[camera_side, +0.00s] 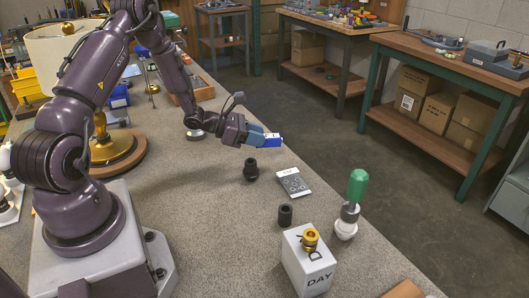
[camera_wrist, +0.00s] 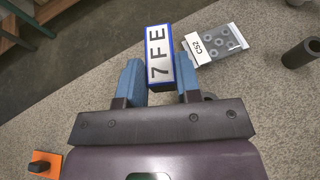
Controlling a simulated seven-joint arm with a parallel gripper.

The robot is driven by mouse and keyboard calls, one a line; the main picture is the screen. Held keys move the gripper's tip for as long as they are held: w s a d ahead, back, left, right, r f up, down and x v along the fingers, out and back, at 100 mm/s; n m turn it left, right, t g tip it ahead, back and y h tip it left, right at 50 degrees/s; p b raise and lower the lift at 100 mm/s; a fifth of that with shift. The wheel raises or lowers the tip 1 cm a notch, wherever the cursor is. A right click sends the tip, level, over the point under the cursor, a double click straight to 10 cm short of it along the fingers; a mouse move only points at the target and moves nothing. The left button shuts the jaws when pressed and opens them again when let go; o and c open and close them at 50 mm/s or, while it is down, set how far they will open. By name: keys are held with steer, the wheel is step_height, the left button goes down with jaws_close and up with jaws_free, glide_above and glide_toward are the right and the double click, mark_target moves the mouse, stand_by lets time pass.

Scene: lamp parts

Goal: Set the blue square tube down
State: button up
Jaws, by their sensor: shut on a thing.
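The blue square tube (camera_side: 269,140) has a white label, which reads "7FE" in the wrist view (camera_wrist: 159,55). My gripper (camera_side: 257,138) is shut on its near end. The tube sticks out past the blue fingertips (camera_wrist: 160,82). In the side view the tube is held above the grey bench top, apart from it. The end between the fingers is partly hidden.
A black fitting (camera_side: 251,170) stands below the gripper. A black cylinder (camera_side: 285,215), a white "DAY" box (camera_side: 308,262) and a green-topped piece (camera_side: 357,188) stand nearer the camera. A brass lamp (camera_side: 119,150) stands left.

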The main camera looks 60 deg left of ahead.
glide_above(264, 161)
steer(key=f, duration=0.4)
steer(key=shift+s+d, duration=0.2)
steer(key=shift+w+a+f, duration=0.1)
steer(key=shift+f, duration=0.85)
steer(key=shift+w+a+f, duration=0.1)
steer(key=shift+f, duration=0.8)
steer(key=shift+d+f, duration=0.1)
steer(key=o, duration=0.9)
